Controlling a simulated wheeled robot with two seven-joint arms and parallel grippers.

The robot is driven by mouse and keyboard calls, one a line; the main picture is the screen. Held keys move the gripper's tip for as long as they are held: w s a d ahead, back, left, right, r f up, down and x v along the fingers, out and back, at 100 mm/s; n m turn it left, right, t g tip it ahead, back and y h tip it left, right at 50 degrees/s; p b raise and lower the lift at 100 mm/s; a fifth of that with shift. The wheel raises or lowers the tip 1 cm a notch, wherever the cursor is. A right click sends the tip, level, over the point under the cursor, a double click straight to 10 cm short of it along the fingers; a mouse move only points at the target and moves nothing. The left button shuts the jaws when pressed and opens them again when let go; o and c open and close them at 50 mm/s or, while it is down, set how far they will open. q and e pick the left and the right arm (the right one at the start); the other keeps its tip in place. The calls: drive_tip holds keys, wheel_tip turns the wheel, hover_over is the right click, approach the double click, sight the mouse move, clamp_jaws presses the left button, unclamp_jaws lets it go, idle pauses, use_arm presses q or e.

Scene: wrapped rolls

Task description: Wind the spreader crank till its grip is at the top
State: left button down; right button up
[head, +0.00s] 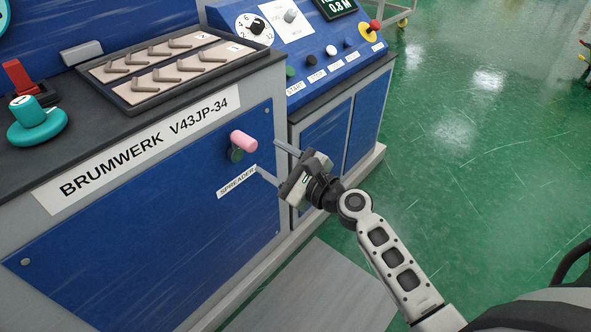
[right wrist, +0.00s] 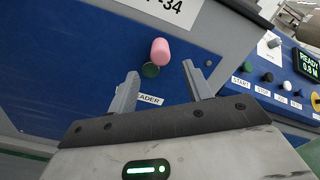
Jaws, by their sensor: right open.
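The spreader crank is on the blue front panel of the machine, above the SPREADER label (head: 237,181). The crank arm is mostly hidden. My left gripper is not in view.
A tray (head: 150,98) of metal pieces, a teal knob (head: 37,121) and a red lever (head: 20,77) are on the machine top. A console (head: 300,45) with a dial, buttons and red stop knob (head: 375,25) stands right. Green floor (head: 480,120) is open at right.

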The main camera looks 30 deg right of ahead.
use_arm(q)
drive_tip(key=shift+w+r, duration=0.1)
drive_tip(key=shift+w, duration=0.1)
use_arm(e)
drive_tip(key=v, duration=0.5)
drive_tip(key=shift+s+d, duration=0.2)
drive_tip(key=shift+s, duration=0.15)
use_arm(q)
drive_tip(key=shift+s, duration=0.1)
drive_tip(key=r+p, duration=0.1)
drive_tip(key=p, duration=0.1)
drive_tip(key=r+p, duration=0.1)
drive_tip(key=p, duration=0.4)
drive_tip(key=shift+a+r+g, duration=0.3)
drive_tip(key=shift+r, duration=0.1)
use_arm(e)
drive_tip(key=s+a+f+n+g+h, duration=0.1)
drive_tip(key=s+a+f+n+g, duration=0.1)
drive_tip(key=s+n, duration=0.6)
drive_tip(key=s+a+f+n+g+h, duration=0.2)
drive_tip(key=s+a+n, duration=0.3)
drive_tip(key=n, duration=1.3)
drive_tip(key=s+f+g, duration=0.1)
drive_tip(key=s, duration=0.2)
drive_tip(key=shift+s+a+n+g, duration=0.2)
drive_tip(key=shift+s+n+g, duration=0.15)
drive_tip(key=shift+n+g, duration=0.05)
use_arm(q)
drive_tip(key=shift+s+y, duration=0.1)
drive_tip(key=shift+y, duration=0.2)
